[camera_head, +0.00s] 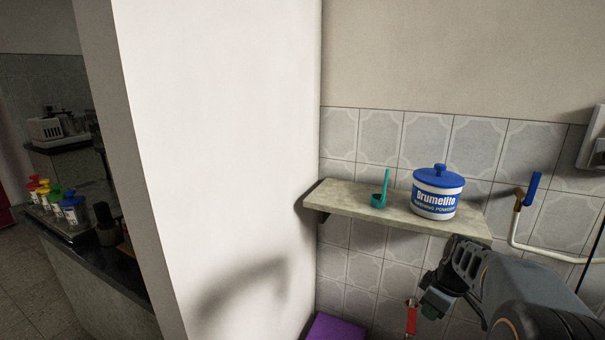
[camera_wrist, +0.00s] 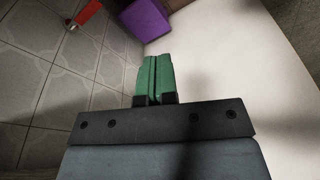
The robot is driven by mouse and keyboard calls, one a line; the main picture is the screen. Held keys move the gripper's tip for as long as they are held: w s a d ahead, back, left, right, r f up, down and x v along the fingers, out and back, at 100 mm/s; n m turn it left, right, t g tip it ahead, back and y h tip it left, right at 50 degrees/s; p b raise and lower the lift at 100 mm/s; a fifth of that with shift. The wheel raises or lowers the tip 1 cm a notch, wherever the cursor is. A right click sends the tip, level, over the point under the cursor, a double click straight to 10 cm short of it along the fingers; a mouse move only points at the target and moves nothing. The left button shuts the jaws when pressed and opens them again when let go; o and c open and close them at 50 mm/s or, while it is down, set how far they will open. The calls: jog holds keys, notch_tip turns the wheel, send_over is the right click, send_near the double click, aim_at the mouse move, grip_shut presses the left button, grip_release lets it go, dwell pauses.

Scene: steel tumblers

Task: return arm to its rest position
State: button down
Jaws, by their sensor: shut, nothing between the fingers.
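My gripper (camera_head: 434,303) is at the lower right of the head view, below and in front of the wall shelf. In the wrist view its green fingers (camera_wrist: 154,80) are pressed together with nothing between them. My dark arm runs from the lower right corner up to a bend just under the shelf's right end, then down to the gripper. No object is held.
The stone shelf (camera_head: 342,197) carries a green scoop (camera_head: 379,197) and a blue-lidded washing powder tub (camera_head: 437,193). A white wall (camera_head: 220,150) stands left. A purple box (camera_head: 335,328) and a red-handled thing (camera_head: 411,318) are low down. A pipe with blue handle (camera_head: 532,188) is right.

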jog(key=s+a+r+m+p, duration=0.2)
jog(key=s+a+r+p, duration=0.2)
jog(key=r+p, duration=0.2)
jog(key=s+a+r+m+t+h+p, duration=0.1)
jog(key=s+a+r+m+p, duration=0.2)
jog(key=r, duration=0.6)
jog(key=s+a+r+m+t+p, duration=0.1)
jog(key=s+a+r+m+p, duration=0.2)
jog(key=s+a+r+p, duration=0.3)
jog(key=r+p, duration=0.1)
jog(key=p, duration=0.2)
jog(key=shift+s+a+r+h, duration=0.2)
jog(key=shift+a+r+h, duration=0.05)
jog(key=shift+h, duration=0.05)
